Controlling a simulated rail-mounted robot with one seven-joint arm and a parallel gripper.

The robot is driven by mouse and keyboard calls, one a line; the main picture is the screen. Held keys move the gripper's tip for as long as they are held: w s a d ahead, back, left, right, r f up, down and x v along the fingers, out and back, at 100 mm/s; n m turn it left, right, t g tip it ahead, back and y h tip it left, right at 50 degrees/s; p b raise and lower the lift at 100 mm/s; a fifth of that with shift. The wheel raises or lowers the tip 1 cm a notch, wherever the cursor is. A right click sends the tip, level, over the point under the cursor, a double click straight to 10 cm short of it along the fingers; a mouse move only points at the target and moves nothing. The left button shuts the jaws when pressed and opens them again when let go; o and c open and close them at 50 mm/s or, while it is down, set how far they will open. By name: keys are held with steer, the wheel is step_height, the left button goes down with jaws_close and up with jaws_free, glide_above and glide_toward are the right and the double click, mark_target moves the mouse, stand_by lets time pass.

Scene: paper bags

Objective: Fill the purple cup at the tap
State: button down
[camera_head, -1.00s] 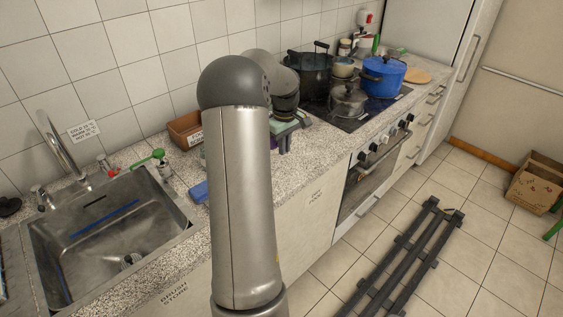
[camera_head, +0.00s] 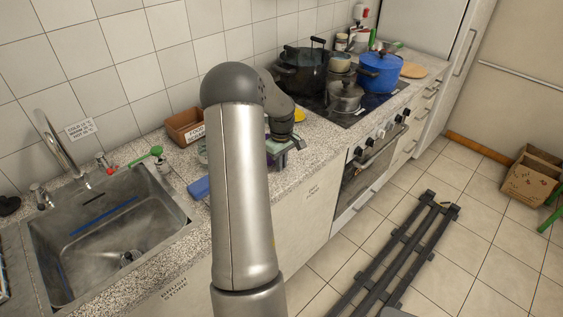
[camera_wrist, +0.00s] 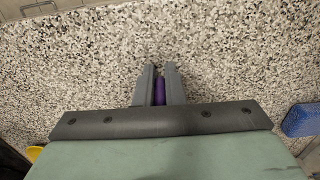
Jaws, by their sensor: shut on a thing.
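My gripper (camera_head: 282,150) is above the counter, between the sink and the stove, partly behind my own arm. In the wrist view its fingers (camera_wrist: 160,85) are shut on the purple cup (camera_wrist: 160,92). Only a narrow purple strip of the cup shows between the fingers, with speckled counter beyond it. In the head view a little purple (camera_head: 280,161) shows below the gripper. The curved metal tap (camera_head: 62,148) stands at the back of the steel sink (camera_head: 100,240) on the left. I see no water running from it.
A blue sponge (camera_head: 199,188) lies right of the sink and shows in the wrist view (camera_wrist: 302,119). A green brush (camera_head: 150,155) is at the sink's back edge. A brown box (camera_head: 186,127) stands by the wall. Pots (camera_head: 379,72) crowd the stove. A yellow thing (camera_head: 299,115) lies behind the gripper.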

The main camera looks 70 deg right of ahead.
steer(key=c, duration=1.5)
jaws_free()
